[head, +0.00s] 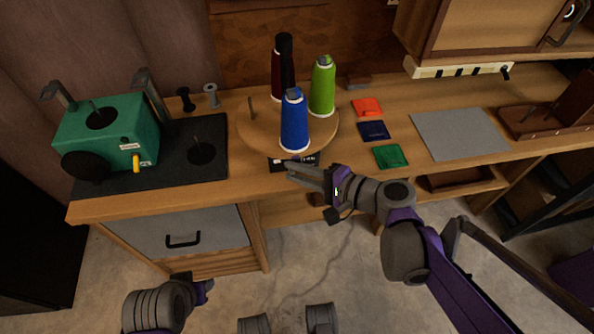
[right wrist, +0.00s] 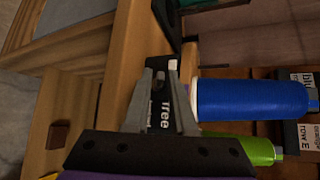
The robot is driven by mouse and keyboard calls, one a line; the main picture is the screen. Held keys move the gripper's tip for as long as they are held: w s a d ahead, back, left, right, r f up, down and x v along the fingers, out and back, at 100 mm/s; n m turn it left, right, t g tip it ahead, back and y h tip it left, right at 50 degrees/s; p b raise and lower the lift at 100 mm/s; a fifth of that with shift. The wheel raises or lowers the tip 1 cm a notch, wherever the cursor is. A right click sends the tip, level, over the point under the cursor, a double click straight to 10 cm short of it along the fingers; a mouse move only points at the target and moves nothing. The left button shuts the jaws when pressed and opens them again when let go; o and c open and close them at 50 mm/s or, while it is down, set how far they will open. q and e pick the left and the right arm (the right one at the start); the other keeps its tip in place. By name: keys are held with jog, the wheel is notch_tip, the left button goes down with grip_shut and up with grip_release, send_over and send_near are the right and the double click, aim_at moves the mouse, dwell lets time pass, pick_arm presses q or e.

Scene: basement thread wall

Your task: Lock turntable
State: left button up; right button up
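The turntable (head: 258,133) is a round wooden disc on the workbench. It carries a blue thread cone (head: 294,122), a green cone (head: 322,90), a dark red cone (head: 283,70) and a bare thin peg. At its front edge is a black plate (head: 279,164) with white marks; in the right wrist view the plate (right wrist: 157,97) reads "free", with a small white piece (right wrist: 172,64) near its end. My right gripper (head: 290,167) is at this plate, its fingers (right wrist: 170,78) apart with the plate showing between them. Contact cannot be told. My left arm's end (head: 203,290) is low at left; its fingers are unclear.
A green machine (head: 110,135) stands on a black mat at the left. Orange, navy and green squares (head: 387,156) and a grey mat (head: 460,134) lie to the right. The blue cone (right wrist: 250,99) is close beside my right fingers. A drawer (head: 180,232) is below the bench.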

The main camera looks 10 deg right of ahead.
grip_shut()
jog(key=shift+f, duration=0.1)
jog(key=shift+s+f+n+t+y+b, duration=0.1)
jog(key=shift+f+n+t+y+b, duration=0.45)
jog(key=shift+n+t+b, duration=0.2)
jog(key=shift+s+f+n+t+y+b, duration=0.1)
jog(key=shift+n+t+y+b, duration=0.15)
jog(key=shift+n+t+b, duration=0.3)
grip_release()
